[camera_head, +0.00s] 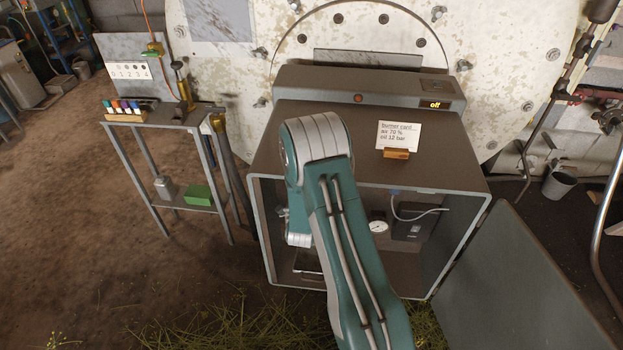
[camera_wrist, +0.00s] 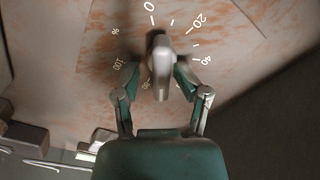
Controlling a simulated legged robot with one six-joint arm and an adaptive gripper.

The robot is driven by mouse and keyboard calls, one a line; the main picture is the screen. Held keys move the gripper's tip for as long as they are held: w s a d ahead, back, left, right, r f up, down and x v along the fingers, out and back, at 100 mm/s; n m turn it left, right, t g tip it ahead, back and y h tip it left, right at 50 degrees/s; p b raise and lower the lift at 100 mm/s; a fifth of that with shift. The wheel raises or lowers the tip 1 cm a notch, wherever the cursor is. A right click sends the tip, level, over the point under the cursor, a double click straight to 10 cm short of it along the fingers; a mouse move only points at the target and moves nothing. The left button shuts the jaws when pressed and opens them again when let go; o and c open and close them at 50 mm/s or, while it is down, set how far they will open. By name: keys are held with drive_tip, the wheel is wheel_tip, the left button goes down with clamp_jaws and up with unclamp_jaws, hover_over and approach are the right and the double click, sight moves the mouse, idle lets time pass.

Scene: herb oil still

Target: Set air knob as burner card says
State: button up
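The burner card (camera_head: 398,135) stands on the burner cabinet (camera_head: 262,200) and reads air 70 %, oil 12 bar. In the wrist view a grey bar-shaped air knob (camera_wrist: 161,68) sits on a rust-stained dial plate (camera_wrist: 98,50). Marks 0, 20, 40, 80 and 100 show around it, with a % sign. The knob's long axis runs roughly up and down the picture; which end is the pointer cannot be told. My gripper (camera_wrist: 160,66) has its fingers apart on either side of the knob; contact is unclear. In the head view my arm hides the gripper and knob.
The cabinet's door (camera_head: 530,290) stands open at the right. A pressure gauge (camera_head: 378,227) and a dark box (camera_head: 412,228) are inside. The display (camera_head: 436,105) reads off. A side table (camera_head: 165,116) stands at the left, with open floor before it.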

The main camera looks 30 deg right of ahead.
drive_tip(key=shift+a, duration=0.2)
drive_tip(key=v, duration=1.2)
drive_tip(key=shift+f, duration=0.1)
